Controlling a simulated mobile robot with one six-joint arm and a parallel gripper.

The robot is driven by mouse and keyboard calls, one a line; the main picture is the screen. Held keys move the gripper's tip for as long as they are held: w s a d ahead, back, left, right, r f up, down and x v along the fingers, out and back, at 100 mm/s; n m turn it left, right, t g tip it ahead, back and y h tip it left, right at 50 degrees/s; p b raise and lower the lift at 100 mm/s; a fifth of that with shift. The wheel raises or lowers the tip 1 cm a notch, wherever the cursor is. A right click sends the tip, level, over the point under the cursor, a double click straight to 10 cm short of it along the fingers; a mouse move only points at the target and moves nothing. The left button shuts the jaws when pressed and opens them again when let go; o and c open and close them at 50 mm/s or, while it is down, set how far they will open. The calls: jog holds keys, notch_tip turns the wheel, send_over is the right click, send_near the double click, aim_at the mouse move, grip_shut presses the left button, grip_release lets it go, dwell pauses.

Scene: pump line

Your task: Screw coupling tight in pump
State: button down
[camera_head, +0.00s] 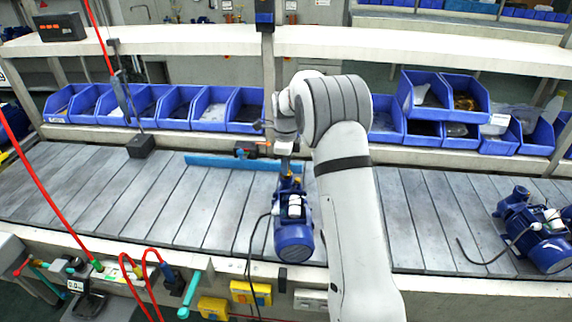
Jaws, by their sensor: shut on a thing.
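A blue pump (293,236) with a dark cable stands on the slatted conveyor in the middle of the head view, just left of my arm. My gripper (286,160) is above the far end of this pump, pointing down. A small brass-coloured piece (286,170), likely the coupling, shows under the gripper at the top of the pump. My gripper is shut on it. The fingertips are small and partly hidden by my wrist, and I cannot tell how deep the coupling sits in the pump.
A second blue pump (538,232) stands on the conveyor (150,195) at the right. Several blue bins (210,107) line the shelf behind. A blue bar (220,162) lies at the conveyor's back edge. A red hose (45,185) hangs at the left. The conveyor's left part is clear.

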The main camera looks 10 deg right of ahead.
jog(key=shift+m, duration=0.3)
jog(key=shift+m, duration=1.7)
jog(key=c, duration=1.3)
grip_release()
jog(key=shift+c, duration=0.2)
jog(key=shift+n, duration=1.8)
jog(key=shift+n, duration=1.7)
